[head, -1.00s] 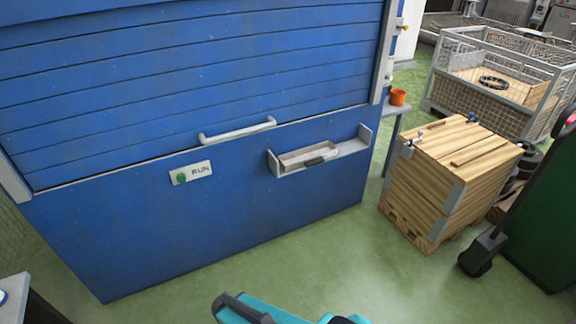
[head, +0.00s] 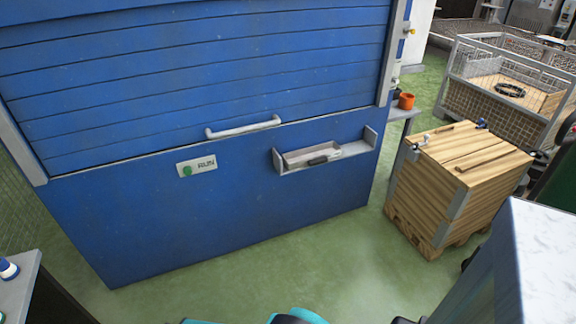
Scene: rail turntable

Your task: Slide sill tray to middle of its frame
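The sill tray (head: 312,155) is a small pale grey tray with a dark handle on its front. It sits in a grey frame (head: 356,149) with upright end plates, fixed to the blue front panel. The tray is at the left part of the frame, close to the left end plate, with bare ledge to its right. My gripper cannot be made out. Only teal and dark parts of my arm show at the bottom edge, well below and apart from the tray.
A blue slatted shutter with a white bar handle (head: 243,127) is above the ledge. A RUN sign with a green button (head: 187,171) is left of it. A wooden crate (head: 463,180) stands at right. A grey-white block (head: 543,262) fills the lower right. Green floor lies clear ahead.

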